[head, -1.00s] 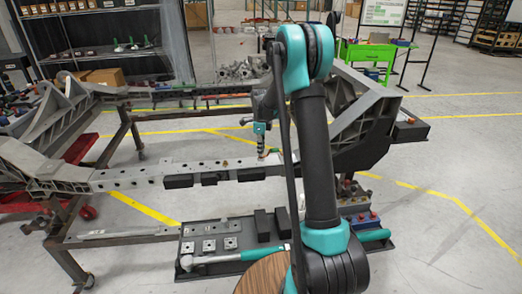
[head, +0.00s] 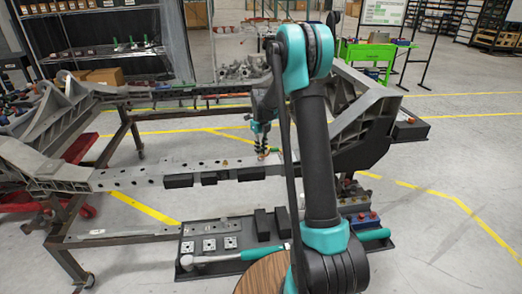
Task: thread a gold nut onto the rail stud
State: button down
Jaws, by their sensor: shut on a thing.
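The rail (head: 130,180) is a long grey beam with holes, running across the middle of the head view. My gripper (head: 262,150) is over its right part, pointing down, partly beside my own arm. Its dark fingers are shut on a small gold nut (head: 263,153), close above or at the rail's top. The stud under it is hidden or too small to make out, so I cannot tell whether the nut is on its thread. Another small gold-brown piece (head: 225,163) sits on the rail to the left of my gripper.
Black blocks (head: 209,178) line the rail's front side. A dark tray (head: 185,262) in front holds square plates, upright black blocks and a teal-handled wrench (head: 225,257). A large grey bracket (head: 375,125) rises at the rail's right end.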

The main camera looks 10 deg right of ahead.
jog(key=shift+s, duration=0.1)
jog(key=shift+f+m, duration=0.1)
jog(key=shift+m, duration=1.7)
jog(key=c, duration=1.4)
grip_release()
jog(key=shift+r, duration=1.2)
